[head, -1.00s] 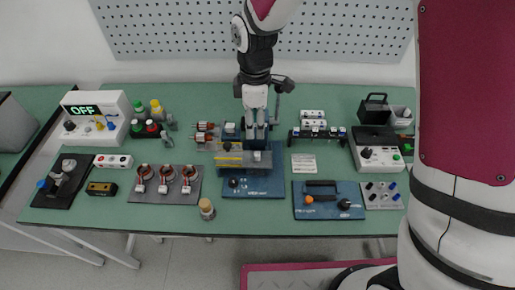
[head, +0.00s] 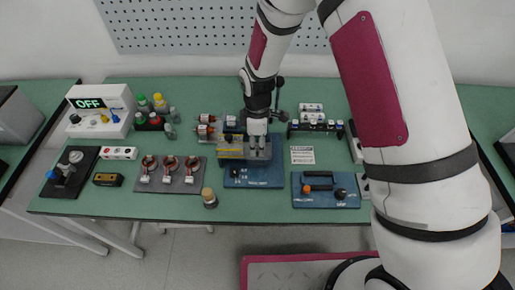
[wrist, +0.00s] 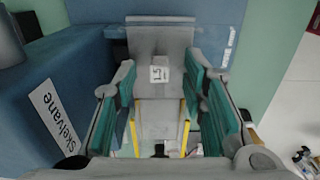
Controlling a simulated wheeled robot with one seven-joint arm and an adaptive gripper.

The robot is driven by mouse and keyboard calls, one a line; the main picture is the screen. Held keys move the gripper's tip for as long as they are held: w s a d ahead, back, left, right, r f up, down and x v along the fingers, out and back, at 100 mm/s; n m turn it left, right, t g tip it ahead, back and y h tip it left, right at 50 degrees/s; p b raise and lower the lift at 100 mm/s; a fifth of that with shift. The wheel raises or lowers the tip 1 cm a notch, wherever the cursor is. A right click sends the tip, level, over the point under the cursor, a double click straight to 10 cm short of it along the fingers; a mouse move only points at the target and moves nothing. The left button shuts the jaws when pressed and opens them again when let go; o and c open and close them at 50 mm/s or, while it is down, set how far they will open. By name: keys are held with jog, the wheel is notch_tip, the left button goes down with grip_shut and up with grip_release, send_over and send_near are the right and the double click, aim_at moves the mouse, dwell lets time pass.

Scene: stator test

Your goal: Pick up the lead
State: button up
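No lead can be made out for certain. The tester box (head: 101,110) at the left of the table reads OFF and has small blue and yellow parts on its front. My gripper (head: 258,142) is over the blue fixture (head: 254,176) at the middle of the table. In the wrist view my gripper (wrist: 160,85) is open, its teal-padded fingers apart on either side of a grey block (wrist: 160,38) with a small "15" label. Yellow strips show lower down between the fingers. I cannot tell whether the fingers touch anything.
A dark plate with three copper-wound stators (head: 170,174) lies left of the fixture. A blue board (head: 326,202) with a black handle lies to the right. A small jar (head: 209,198) stands near the front edge. My arm hides the table's right end.

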jog(key=shift+f, duration=0.5)
grip_shut()
